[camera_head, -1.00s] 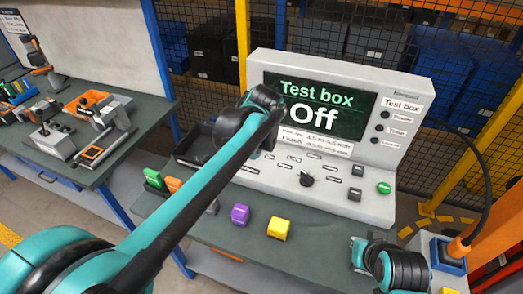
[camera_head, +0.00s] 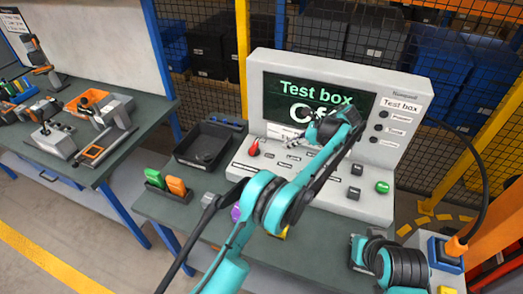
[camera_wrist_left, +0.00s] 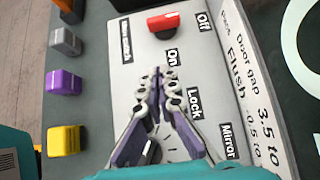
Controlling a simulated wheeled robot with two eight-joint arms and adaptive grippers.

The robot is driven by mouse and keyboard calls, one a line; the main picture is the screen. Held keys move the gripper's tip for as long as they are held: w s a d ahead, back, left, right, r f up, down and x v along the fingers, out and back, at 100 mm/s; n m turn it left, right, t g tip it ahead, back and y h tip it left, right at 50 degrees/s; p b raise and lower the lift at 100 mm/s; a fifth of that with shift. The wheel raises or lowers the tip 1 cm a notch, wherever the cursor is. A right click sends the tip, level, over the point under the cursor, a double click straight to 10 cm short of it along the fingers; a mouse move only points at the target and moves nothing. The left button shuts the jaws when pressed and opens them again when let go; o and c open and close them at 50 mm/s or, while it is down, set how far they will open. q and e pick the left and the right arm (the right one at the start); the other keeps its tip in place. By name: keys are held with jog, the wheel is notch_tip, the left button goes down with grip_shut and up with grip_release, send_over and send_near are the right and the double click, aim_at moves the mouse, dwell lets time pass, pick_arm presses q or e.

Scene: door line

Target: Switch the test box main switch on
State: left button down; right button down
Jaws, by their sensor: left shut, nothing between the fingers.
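The test box (camera_head: 405,85) stands on the bench with its screen (camera_head: 345,100) lit; "Test box" is readable, and the line under it is partly covered by my left arm. The red main switch (camera_head: 253,148) is at the left of the sloping panel. In the left wrist view the red switch (camera_wrist_left: 163,22) has its handle towards the "Off" label (camera_wrist_left: 203,21), with the "On" label (camera_wrist_left: 173,57) beside it. My left gripper (camera_head: 291,144) is shut and empty over the panel, right of the red switch and apart from it; its fingertips (camera_wrist_left: 161,72) point towards it. My right gripper is not seen.
Green and orange blocks (camera_head: 166,185) sit in a holder by a black tray (camera_head: 207,145) left of the box. Purple (camera_wrist_left: 64,82) and yellow (camera_wrist_left: 63,140) blocks lie along the panel's front. A black cable (camera_head: 487,180) arches at the right.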

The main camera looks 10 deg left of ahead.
pick_arm(q)
jog(key=b, duration=0.3)
send_near(255, 153)
notch_tip(255, 153, down, 4)
jog(key=shift+s, duration=0.15)
jog(key=a, duration=0.2)
jog(key=a+b, duration=0.1)
jog(key=shift+w+a, duration=0.15)
jog(key=shift+w, duration=0.15)
jog(key=shift+a, duration=0.35)
jog(key=shift+w, duration=0.1)
